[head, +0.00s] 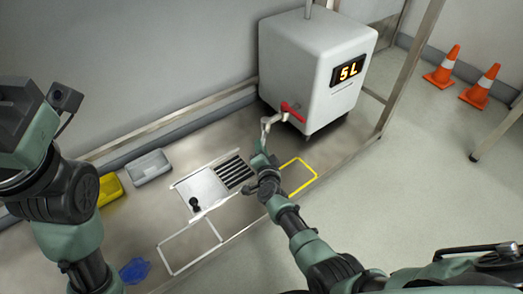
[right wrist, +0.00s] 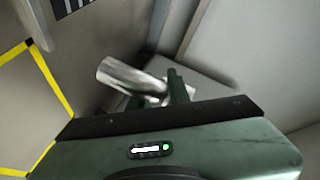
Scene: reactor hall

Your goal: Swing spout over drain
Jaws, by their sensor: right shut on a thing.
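A white tank (head: 305,65) with a display reading "5 L" stands at the back. A red-handled tap (head: 292,112) is on its lower front, and a pale metal spout (head: 269,122) reaches left and down from it. My right gripper (head: 263,148) is shut on the spout near its end; the right wrist view shows the shiny tube (right wrist: 125,76) at the dark green fingers (right wrist: 160,92). The slotted drain (head: 236,172) lies left of and nearer than the spout's end, beside a metal plate. My left arm is at the left; its fingers do not show.
A yellow outline (head: 314,174) is right of the drain, a white outline (head: 163,260) nearer left. A grey tray (head: 150,168), a yellow tray (head: 109,189) and a blue cloth (head: 135,270) lie left. A metal frame post (head: 405,70) stands right of the tank.

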